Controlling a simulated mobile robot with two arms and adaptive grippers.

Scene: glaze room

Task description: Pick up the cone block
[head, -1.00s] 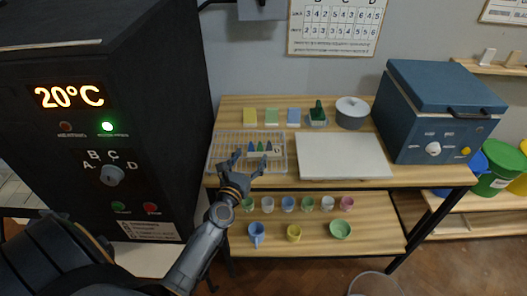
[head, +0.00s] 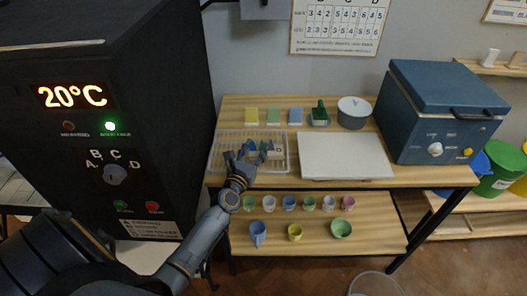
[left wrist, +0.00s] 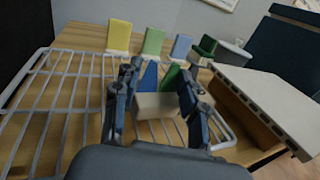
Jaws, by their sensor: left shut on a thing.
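The cone block (head: 276,153) is a pale block with coloured cones standing on top and a letter D on its right end. It is over the white wire rack (head: 217,140) on the left of the table. In the left wrist view the pale block (left wrist: 158,106) with a blue and a green cone shows between the fingers. My left gripper (head: 245,154) is shut on the cone block; its fingers (left wrist: 158,82) lie to either side of it and hide part of it in the head view. I cannot tell whether the block touches the rack. My right gripper is not in view.
A white slab (head: 343,157) lies right of the rack. Yellow, green and blue tiles, a green item and a grey lidded pot (head: 353,113) stand behind. The black kiln (head: 100,140) is at left, a blue box (head: 437,115) at right. Cups stand on the lower shelf.

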